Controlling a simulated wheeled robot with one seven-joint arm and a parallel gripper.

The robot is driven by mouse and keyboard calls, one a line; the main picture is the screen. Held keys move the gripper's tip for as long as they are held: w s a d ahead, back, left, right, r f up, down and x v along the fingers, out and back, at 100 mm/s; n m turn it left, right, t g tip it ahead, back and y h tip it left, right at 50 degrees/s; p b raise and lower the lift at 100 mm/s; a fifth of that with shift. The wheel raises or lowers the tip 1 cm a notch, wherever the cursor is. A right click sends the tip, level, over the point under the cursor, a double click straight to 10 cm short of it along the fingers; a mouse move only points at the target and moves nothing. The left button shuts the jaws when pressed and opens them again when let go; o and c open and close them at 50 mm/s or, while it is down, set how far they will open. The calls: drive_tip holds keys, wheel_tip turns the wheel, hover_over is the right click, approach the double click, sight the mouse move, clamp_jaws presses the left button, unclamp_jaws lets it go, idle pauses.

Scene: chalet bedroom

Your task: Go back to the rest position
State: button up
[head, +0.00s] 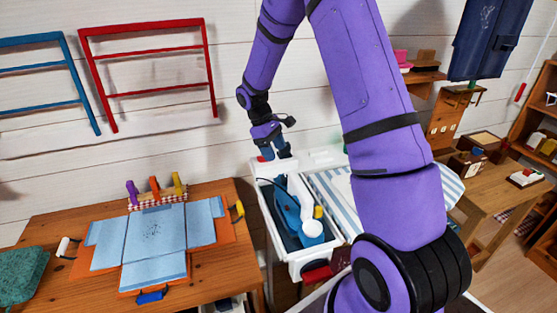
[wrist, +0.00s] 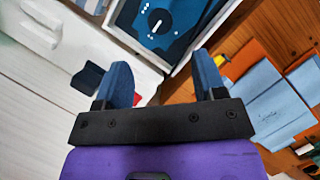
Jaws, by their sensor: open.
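My purple arm reaches across the head view, and its gripper (head: 275,151) hangs near the white wall above the far end of a white tub (head: 262,205). In the wrist view my gripper (wrist: 163,76) shows two blue fingers spread apart with nothing between them. The tub (wrist: 128,42) lies beyond the fingertips in that view. It holds a blue item and a white curved part. Whether the gripper touches the tub's rim is hard to tell.
A wooden table (head: 60,215) at left carries a light blue folded cloth or case (head: 155,235). A striped board (head: 335,195) lies right of the tub. Red (head: 150,95) and blue racks hang on the wall. A wooden desk (head: 490,190) and shelves stand at right.

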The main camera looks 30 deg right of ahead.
drive_tip(key=shift+w+r, duration=0.1)
drive_tip(key=shift+r, duration=0.2)
idle(0.4)
drive_tip(key=s+a+r+m+t, duration=0.25)
drive_tip(key=s+r, duration=0.25)
drive_tip(key=r, duration=0.5)
drive_tip(key=s+a+r+m+t, duration=0.1)
drive_tip(key=s+a+r+t, duration=0.15)
drive_tip(key=s+r, duration=0.55)
drive_tip(key=s+a+r+m+t+y, duration=0.1)
drive_tip(key=s+a+r+t, duration=0.1)
drive_tip(key=s, duration=0.6)
drive_tip(key=s+a+r+m+t+y, duration=0.1)
drive_tip(key=s+a+r+t, duration=0.1)
drive_tip(key=s+a+r, duration=0.2)
drive_tip(key=s+r, duration=0.3)
drive_tip(key=s, duration=0.2)
drive_tip(key=shift+r, duration=0.15)
